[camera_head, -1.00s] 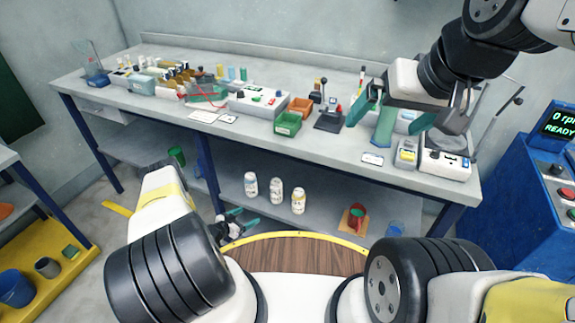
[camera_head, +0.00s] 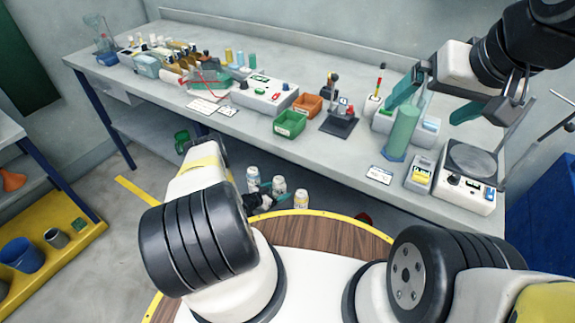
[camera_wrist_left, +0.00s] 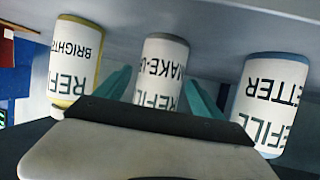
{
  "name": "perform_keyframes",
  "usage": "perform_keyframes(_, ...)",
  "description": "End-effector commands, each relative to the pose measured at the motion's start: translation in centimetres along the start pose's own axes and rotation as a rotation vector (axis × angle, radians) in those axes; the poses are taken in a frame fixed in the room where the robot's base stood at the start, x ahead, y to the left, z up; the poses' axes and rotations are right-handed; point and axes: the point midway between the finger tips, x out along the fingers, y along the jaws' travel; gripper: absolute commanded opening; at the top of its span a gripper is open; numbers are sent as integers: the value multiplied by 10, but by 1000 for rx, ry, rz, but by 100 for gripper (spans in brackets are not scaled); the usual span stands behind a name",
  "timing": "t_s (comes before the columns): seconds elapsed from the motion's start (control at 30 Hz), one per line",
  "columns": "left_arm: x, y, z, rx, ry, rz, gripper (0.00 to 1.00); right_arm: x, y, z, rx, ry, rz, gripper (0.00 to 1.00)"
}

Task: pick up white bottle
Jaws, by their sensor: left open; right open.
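Three white bottles stand on the shelf under the bench: a left one (camera_head: 252,175), a middle one (camera_head: 279,183) and a right one (camera_head: 301,199). In the left wrist view their printed labels appear upside down: yellow-edged bottle (camera_wrist_left: 75,65), grey-edged bottle (camera_wrist_left: 160,72) and blue-edged bottle (camera_wrist_left: 272,100). My left gripper (camera_head: 275,194) is open, with its teal fingers on either side of the grey-edged middle bottle in the wrist view. The palm hides the near part of that bottle; contact cannot be told. My right gripper (camera_head: 437,98) is open and empty above the bench.
The bench top (camera_head: 330,155) overhangs the bottles. It carries a green bin (camera_head: 290,124), an orange bin (camera_head: 307,105), a green cylinder (camera_head: 402,132) and a scale (camera_head: 468,180). A green cup (camera_head: 181,140) stands left of the bottles. The neighbouring bottles leave little side room.

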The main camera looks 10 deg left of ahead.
Motion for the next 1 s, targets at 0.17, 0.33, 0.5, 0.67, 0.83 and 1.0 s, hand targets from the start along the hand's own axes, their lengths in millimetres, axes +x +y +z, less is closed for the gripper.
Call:
perform_keyframes(0.17, 27, 2, -3, 2, 2, 1, 78, 0, 0, 0, 0, 0, 0, 100)
perform_keyframes(0.33, 36, 2, -3, 0, 0, -1, 78, 0, 0, 0, 0, 0, 0, 100)
perform_keyframes(0.5, 35, 1, -3, -1, 0, -1, 78, 0, 0, 0, 0, 0, 0, 100)
perform_keyframes(0.67, 35, 1, -3, -1, 0, -1, 49, 0, 0, 0, 0, 0, 0, 100)
perform_keyframes(0.83, 35, 1, -3, -1, 0, -1, 15, 0, 0, 0, 0, 0, 0, 100)
perform_keyframes(1.0, 35, 1, -4, 0, 2, -1, 0, 0, 0, 0, 0, 0, 0, 100)
